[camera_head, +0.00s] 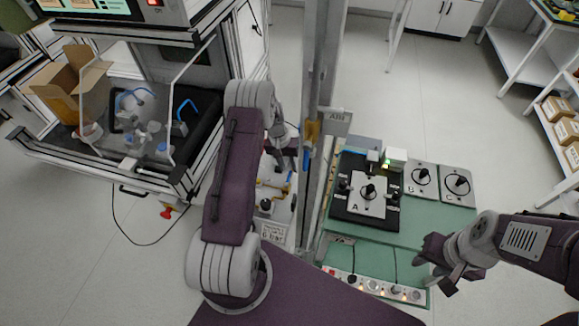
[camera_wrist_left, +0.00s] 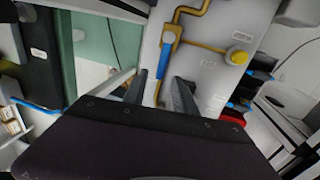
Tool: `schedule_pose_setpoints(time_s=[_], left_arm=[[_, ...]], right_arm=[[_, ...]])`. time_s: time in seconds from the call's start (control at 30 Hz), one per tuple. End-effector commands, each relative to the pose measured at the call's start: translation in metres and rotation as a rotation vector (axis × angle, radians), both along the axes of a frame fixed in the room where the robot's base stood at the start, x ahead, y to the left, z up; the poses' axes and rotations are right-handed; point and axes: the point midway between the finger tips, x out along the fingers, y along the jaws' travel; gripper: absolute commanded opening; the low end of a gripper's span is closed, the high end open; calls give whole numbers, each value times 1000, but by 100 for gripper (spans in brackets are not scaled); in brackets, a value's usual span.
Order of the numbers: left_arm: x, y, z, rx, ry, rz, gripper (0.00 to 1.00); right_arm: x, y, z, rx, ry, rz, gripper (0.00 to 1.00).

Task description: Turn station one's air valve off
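In the left wrist view, a blue lever handle (camera_wrist_left: 164,62) sits on a brass-yellow pipe fitting (camera_wrist_left: 171,34) against a pale panel. The lever lies roughly along the picture's vertical. My left gripper (camera_wrist_left: 160,86) has its two dark fingers apart, one on each side of the lever's lower end. I cannot tell whether either finger touches it. In the head view my left gripper (camera_head: 284,150) is beside the metal post, and its fingertips are hard to make out. My right gripper (camera_head: 436,272) is in front of the green table's right corner, its fingers apart and empty.
A metal post (camera_head: 320,90) stands close to my left gripper. A green table (camera_head: 437,225) holds dial plates and a black base with a white plate (camera_head: 368,197); a power strip (camera_head: 372,287) lies in front. An enclosure (camera_head: 95,160) is left. A yellow knob (camera_wrist_left: 238,56) is right of the lever.

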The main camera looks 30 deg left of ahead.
Motion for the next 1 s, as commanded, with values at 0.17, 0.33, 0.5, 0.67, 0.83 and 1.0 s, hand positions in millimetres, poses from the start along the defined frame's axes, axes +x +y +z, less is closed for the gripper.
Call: schedule_pose_setpoints(time_s=[0.17,0.33,0.5,0.67,0.83,1.0], left_arm=[[0,-3,-14,0,0,-1,33],[1,-3,-15,0,-1,0,33],[1,-3,-15,0,-1,0,3],[1,-3,-15,0,-1,0,0],[0,-2,-14,0,0,16,0],[-1,1,-14,1,0,81,0]], right_arm=[[0,0,2,0,0,0,36],[0,0,1,0,0,0,36],[0,0,1,0,0,0,36],[0,0,1,0,0,0,36],[0,0,2,0,0,0,36],[0,0,2,0,0,0,36]])
